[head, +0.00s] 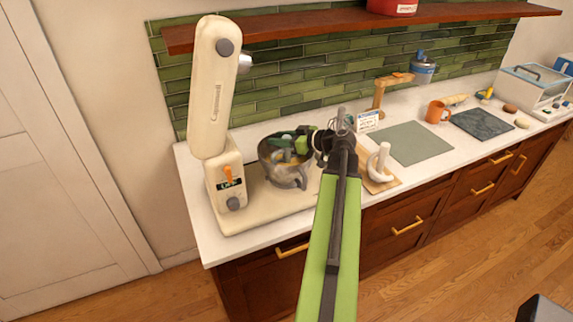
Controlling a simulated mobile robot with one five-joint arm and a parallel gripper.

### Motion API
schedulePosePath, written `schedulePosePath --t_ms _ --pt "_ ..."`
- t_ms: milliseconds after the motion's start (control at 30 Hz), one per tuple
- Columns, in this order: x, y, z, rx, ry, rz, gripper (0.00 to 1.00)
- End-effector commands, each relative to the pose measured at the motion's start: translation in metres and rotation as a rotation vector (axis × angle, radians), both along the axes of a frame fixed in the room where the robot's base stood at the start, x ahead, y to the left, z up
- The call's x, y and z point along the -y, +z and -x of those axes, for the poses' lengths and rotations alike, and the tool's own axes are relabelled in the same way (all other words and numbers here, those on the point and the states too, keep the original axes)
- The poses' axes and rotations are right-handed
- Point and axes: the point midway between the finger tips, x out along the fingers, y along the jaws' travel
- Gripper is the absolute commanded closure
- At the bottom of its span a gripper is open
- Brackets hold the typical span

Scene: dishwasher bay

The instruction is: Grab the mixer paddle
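A cream stand mixer (213,95) stands at the left end of the counter with its head tilted up. Its grey metal bowl (289,176) sits on the mixer base. My green and dark gripper (284,143) is over the bowl, with its end at or inside the bowl's mouth. Small pale and yellowish parts show there, but I cannot tell fingers from contents, or whether the gripper holds anything. I cannot make out a paddle for certain. A white curved, hook-like piece (382,158) stands on a small wooden board (385,184), right of my arm.
A grey-green mat (412,142), an orange mug (437,111) and a dark slab (481,124) lie to the right. A wooden stand (379,93), a small card (368,121) and a blue-grey canister (422,70) are behind. A wooden shelf (350,21) runs above.

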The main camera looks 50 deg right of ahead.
Motion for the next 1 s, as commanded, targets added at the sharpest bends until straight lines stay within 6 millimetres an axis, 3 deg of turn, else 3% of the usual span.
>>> schedulePosePath --t_ms 33,267,1000 --pt "-0.0001 0.0 0.0 0.0 0.0 0.0 0.72" --pt "-0.0004 0.0 -0.0001 0.0 0.001 0.0 1.0" --pt "-0.0011 0.0001 -0.0007 0.0 0.002 0.0 1.0"
